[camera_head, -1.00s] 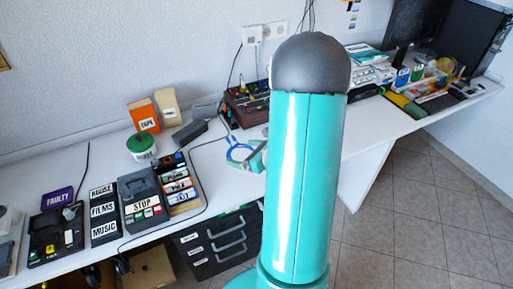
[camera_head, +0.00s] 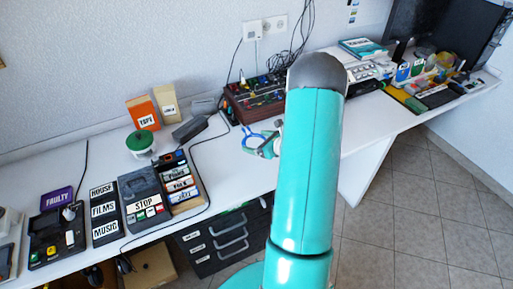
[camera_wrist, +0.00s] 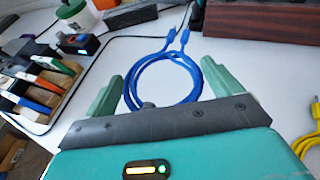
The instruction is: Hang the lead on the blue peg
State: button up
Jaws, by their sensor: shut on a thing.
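The lead (camera_wrist: 168,57) is a blue cable looped into a round coil, with two plugs at its far end. In the wrist view the coil lies between the fingers of my gripper (camera_wrist: 168,92), which is shut on it. In the head view the blue lead (camera_head: 252,142) shows at the tip of my gripper (camera_head: 266,145), over the white bench in front of the wooden box. My arm hides the bench behind it. I cannot make out a blue peg in either view.
A wooden box with coloured knobs (camera_head: 262,97) stands against the wall, with black cables beside it. A black STOP device (camera_head: 145,197), a cassette rack (camera_head: 180,184) and a green-lidded tub (camera_head: 140,142) stand left. A yellow lead (camera_wrist: 308,146) lies right in the wrist view.

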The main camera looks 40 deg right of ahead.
jog(key=f, duration=0.1)
jog(key=w+d+f, duration=0.1)
jog(key=w+f, duration=0.1)
jog(key=shift+w+d+f, duration=0.2)
jog(key=shift+d+f, duration=0.1)
jog(key=shift+d, duration=0.05)
jog(key=shift+w+f, duration=0.15)
jog(key=shift+f, duration=1.55)
jog(key=o, duration=0.7)
jog(key=shift+d, duration=0.1)
